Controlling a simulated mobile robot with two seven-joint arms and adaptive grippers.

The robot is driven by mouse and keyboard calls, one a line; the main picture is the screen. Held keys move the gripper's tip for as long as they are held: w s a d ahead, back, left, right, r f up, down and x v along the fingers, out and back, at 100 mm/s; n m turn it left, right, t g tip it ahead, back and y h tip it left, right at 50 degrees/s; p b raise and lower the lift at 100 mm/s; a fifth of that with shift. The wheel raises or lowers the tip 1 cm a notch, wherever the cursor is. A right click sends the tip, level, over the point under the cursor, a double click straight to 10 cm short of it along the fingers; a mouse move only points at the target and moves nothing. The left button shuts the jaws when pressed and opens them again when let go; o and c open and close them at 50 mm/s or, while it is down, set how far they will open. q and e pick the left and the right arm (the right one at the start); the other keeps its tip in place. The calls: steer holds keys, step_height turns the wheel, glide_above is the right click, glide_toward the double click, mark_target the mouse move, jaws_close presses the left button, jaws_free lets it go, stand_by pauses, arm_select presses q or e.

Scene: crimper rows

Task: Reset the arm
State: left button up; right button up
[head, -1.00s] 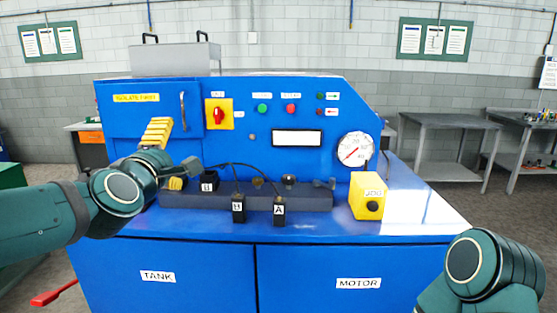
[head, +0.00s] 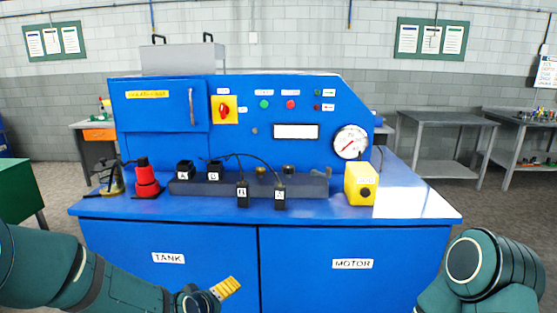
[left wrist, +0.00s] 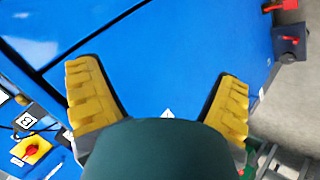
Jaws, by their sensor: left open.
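My left gripper (head: 228,288) is low in front of the blue cabinet's doors, below the worktop edge. My left arm comes in from the lower left. My right arm shows at the lower right of the head view, bent, with its gripper out of view.
The blue bench (head: 420,208) carries a red tool (head: 146,182), a dark block (head: 300,188) with sockets, black connectors labelled B (head: 242,196) and A (head: 280,198), and a yellow box (head: 361,186). A gauge (head: 350,143) is on the panel. The worktop's right end is clear.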

arm_select(q)
steer(key=s+d+f+m+g, duration=0.2)
steer(key=s+f+m+g, duration=0.1)
steer(key=s+f, duration=0.7)
steer(key=s+d+f+m+g+h, duration=0.1)
steer(key=s+f+m+g, duration=0.3)
steer(key=s+f, duration=0.6)
steer(key=shift+d+f+g, duration=0.3)
steer(key=shift+d+f, duration=0.2)
steer(key=shift+d, duration=0.2)
